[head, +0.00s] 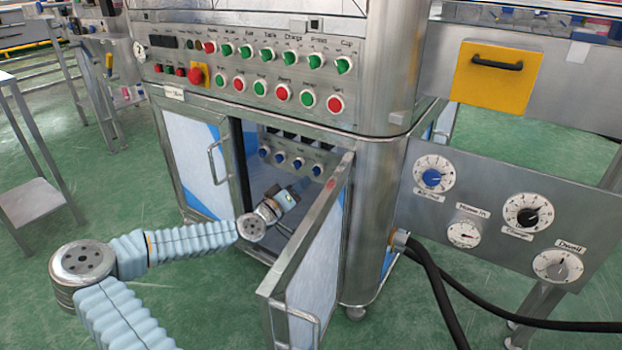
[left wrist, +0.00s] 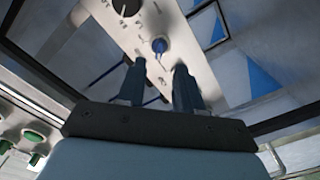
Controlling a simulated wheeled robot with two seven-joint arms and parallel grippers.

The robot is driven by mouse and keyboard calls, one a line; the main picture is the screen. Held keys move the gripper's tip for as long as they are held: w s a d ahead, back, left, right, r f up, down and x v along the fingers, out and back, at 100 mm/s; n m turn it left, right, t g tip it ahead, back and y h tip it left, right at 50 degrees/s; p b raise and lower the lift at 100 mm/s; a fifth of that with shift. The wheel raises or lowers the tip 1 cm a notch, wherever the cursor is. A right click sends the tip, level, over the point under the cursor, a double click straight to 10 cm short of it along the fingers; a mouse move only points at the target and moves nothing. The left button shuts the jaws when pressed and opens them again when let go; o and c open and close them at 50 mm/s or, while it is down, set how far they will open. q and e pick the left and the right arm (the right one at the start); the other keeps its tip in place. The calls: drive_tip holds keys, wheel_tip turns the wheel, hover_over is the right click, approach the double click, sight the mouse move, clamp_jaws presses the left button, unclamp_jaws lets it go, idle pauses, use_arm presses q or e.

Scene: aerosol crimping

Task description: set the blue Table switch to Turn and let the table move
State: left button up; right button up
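A steel panel (head: 290,145) inside the open cabinet carries a row of several small blue switches (head: 298,163). Their labels are too small to read, so I cannot tell which is the Table switch. My left gripper (head: 293,188) reaches into the cabinet opening, below and in front of this row. In the left wrist view my left gripper (left wrist: 158,68) has its two fingers apart with nothing between them. One blue switch (left wrist: 158,46) lies just beyond the gap between the fingertips, apart from them. Another switch (left wrist: 126,7) shows at the top edge. My right gripper is not in view.
The open cabinet door (head: 310,235) stands close to the right of my left arm. The left door (head: 195,160) is closed. Above are green and red buttons (head: 283,92). A gauge panel (head: 485,215) and black hoses (head: 445,300) are at the right.

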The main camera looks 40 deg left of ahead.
sight(314, 174)
use_arm(q)
drive_tip(key=w, duration=0.6)
drive_tip(key=shift+a, duration=0.3)
clamp_jaws()
